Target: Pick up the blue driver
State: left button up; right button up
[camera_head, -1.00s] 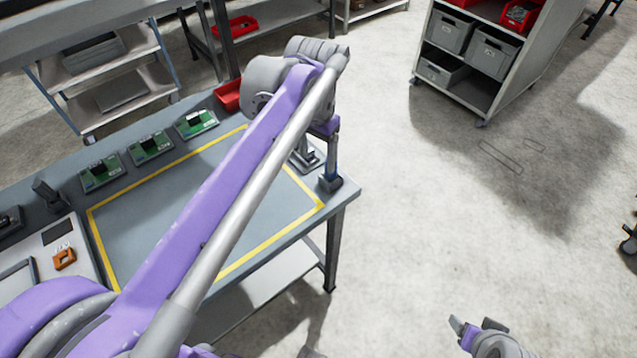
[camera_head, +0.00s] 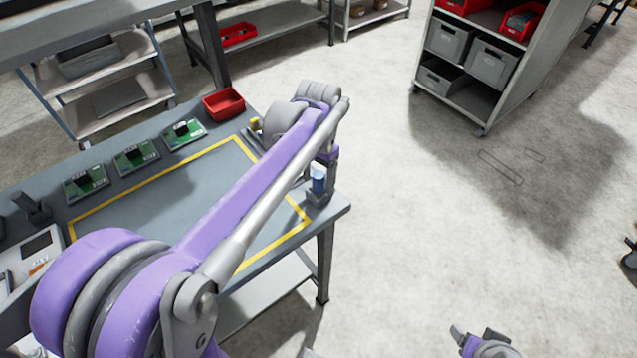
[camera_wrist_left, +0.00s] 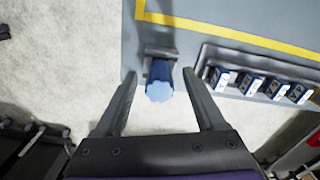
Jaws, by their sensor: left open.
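The blue driver (camera_wrist_left: 159,82) stands upright in a grey holder (camera_wrist_left: 160,52) at the table's corner, its pale blue end facing the left wrist camera. In the head view the blue driver (camera_head: 318,178) shows just below my left gripper (camera_head: 328,157) near the table's right corner. In the left wrist view my left gripper (camera_wrist_left: 158,78) is open, with one finger on each side of the driver and a gap to both. How far down the fingers reach is unclear. My right gripper (camera_head: 464,336) is at the bottom right over the floor, and its opening is unclear.
A rack (camera_wrist_left: 240,88) with several blue and white items stands close to the right finger. Several green boards (camera_head: 136,155) and a red bin (camera_head: 224,104) line the table's far side. A yellow outline (camera_head: 150,181) marks the tabletop. A shelf cart (camera_head: 480,60) stands beyond.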

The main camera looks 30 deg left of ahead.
pick_arm(q)
jog(key=shift+f, duration=0.25)
grip_shut()
jog(key=shift+r, duration=0.15)
notch_tip(320, 180, up, 10)
jog(key=shift+f+p, duration=0.1)
jog(key=shift+p, duration=0.2)
dwell(0.4)
jog(key=c, duration=0.7)
grip_release()
grip_shut()
